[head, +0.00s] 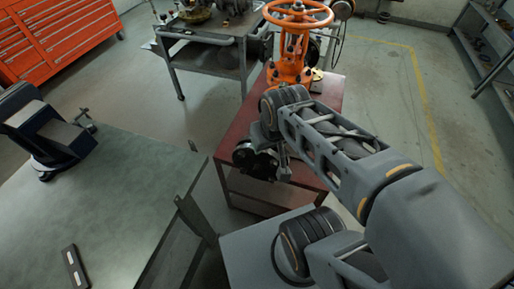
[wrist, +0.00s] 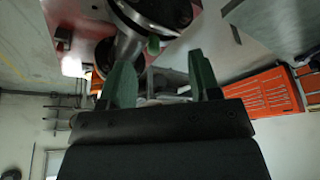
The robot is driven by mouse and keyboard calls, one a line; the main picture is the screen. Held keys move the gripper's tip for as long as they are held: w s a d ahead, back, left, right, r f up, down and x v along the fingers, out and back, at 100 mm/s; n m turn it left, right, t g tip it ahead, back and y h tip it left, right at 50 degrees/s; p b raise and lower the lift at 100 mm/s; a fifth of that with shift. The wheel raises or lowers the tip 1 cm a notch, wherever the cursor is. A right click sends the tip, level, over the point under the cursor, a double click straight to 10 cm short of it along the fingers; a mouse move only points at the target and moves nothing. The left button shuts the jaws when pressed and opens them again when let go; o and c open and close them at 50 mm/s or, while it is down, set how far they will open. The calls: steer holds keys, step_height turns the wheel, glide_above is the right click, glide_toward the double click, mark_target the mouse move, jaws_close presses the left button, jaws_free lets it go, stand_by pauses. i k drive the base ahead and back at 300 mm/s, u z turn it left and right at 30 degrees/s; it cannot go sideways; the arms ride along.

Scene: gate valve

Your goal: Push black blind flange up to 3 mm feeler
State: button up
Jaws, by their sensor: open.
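The black blind flange (head: 257,160) is at the near-left edge of the red table in the head view, partly covered by my wrist. In the wrist view a dark round flange edge (wrist: 165,10) shows at the top, cut off by the frame. The orange gate valve (head: 293,60) with its handwheel stands behind my wrist. My gripper (wrist: 160,80) has two green fingers, apart, with nothing seen between their tips. A small green piece (wrist: 153,46) shows just beyond them by the flange; I cannot tell what it is. I cannot make out the feeler or the gap.
The red table (head: 222,135) has a lower shelf. A grey cart (head: 205,62) with parts stands behind it, and a green-topped bench (head: 100,200) is at left. An orange tool cabinet (head: 60,40) is at the back left. Open floor lies at right.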

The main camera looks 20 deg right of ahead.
mark_target(263, 159)
steer(key=k, duration=0.95)
steer(key=u, duration=0.75)
